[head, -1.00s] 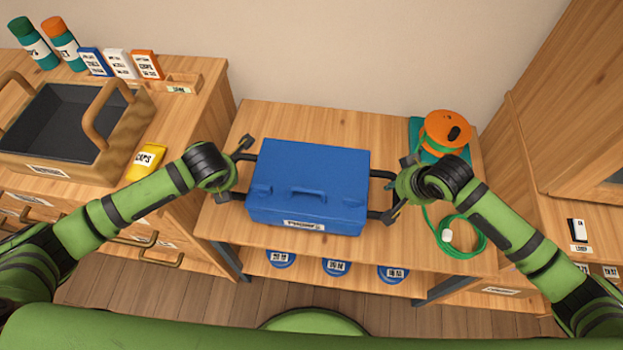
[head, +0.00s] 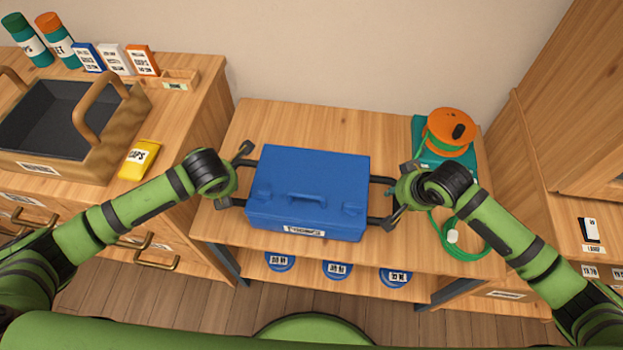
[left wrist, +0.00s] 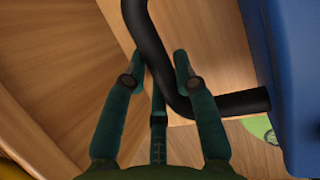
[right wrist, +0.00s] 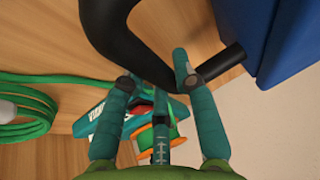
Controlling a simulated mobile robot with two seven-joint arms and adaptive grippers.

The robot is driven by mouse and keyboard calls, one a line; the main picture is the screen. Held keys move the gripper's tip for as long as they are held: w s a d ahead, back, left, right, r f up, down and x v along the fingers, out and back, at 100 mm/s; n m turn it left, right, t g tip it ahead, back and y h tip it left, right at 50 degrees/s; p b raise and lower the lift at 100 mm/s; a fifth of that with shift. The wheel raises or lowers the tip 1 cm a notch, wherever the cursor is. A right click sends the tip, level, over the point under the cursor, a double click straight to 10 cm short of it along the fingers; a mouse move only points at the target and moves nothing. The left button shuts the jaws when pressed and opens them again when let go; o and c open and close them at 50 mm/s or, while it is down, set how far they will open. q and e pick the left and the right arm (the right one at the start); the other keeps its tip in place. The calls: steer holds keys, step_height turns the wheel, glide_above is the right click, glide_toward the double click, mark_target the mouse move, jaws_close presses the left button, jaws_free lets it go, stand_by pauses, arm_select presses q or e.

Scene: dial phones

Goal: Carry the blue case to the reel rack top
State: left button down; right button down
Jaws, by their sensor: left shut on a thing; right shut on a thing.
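The blue case (head: 307,190), with a top handle and a white label on its front, is level over the wooden reel rack top (head: 310,120). I cannot tell whether its underside touches the rack. My left gripper (head: 238,178) is shut on the black bar handle at the case's left side, and this handle (left wrist: 165,75) shows between the fingers in the left wrist view. My right gripper (head: 396,195) is shut on the matching handle at the right side; the right wrist view shows that handle (right wrist: 140,62) too.
An orange reel (head: 452,128) with green cable stands on a teal base at the rack's right rear. Its loose cable coil (head: 462,254) lies near the right arm. Blue labelled reels (head: 337,270) sit on the lower shelf. A tool tote (head: 50,165) stands on the left cabinet.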

arm_select(q)
steer(key=shift+f+b, duration=0.45)
steer(key=shift+f, duration=0.15)
arm_select(e)
steer(key=shift+f, duration=0.65)
arm_select(q)
steer(key=c, duration=1.4)
jaws_free()
steer(key=shift+f, duration=0.2)
arm_select(e)
steer(key=c, duration=1.4)
jaws_free()
steer(key=shift+f, duration=0.2)
arm_select(q)
steer(key=o, duration=0.4)
steer(key=shift+r, duration=0.1)
arm_select(e)
steer(key=o, duration=0.4)
steer(key=shift+r, duration=0.15)
arm_select(q)
steer(key=shift+r, duration=0.1)
steer(key=v, duration=1.1)
steer(key=shift+s+r, duration=0.25)
steer(key=shift+r, duration=0.1)
arm_select(e)
steer(key=shift+s+r, duration=0.1)
steer(key=shift+r, duration=0.1)
steer(key=v, duration=1.1)
steer(key=shift+s+r, duration=0.2)
steer(key=shift+r, duration=0.1)
